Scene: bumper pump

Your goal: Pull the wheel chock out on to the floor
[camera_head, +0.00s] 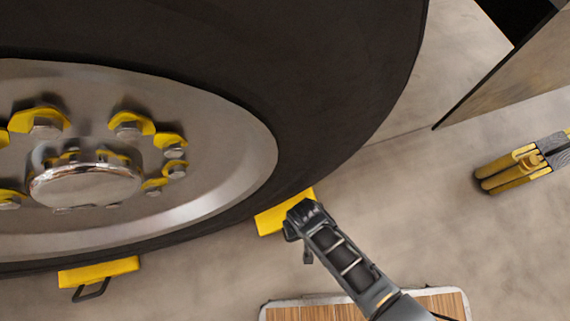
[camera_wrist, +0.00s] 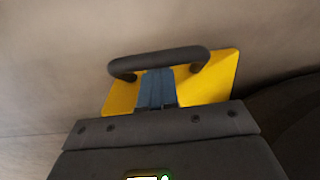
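A yellow wheel chock (camera_head: 272,220) lies on the floor against the lower right of the big tyre (camera_head: 330,90). My gripper (camera_head: 297,217) is at its near side and covers part of it in the head view. In the wrist view the chock (camera_wrist: 215,85) shows with its dark handle (camera_wrist: 160,62) running across. My blue fingers (camera_wrist: 157,88) reach to the middle of the handle and overlap it. Whether they are closed around the handle cannot be told, as the fingertips are hidden at the bar.
A second yellow chock (camera_head: 98,271) with a dark handle lies under the tyre at the lower left. A wood-topped board with a pale rim (camera_head: 465,300) is at the bottom. Yellow-and-grey gear (camera_head: 515,168) lies at the right. The floor (camera_head: 440,225) between is clear.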

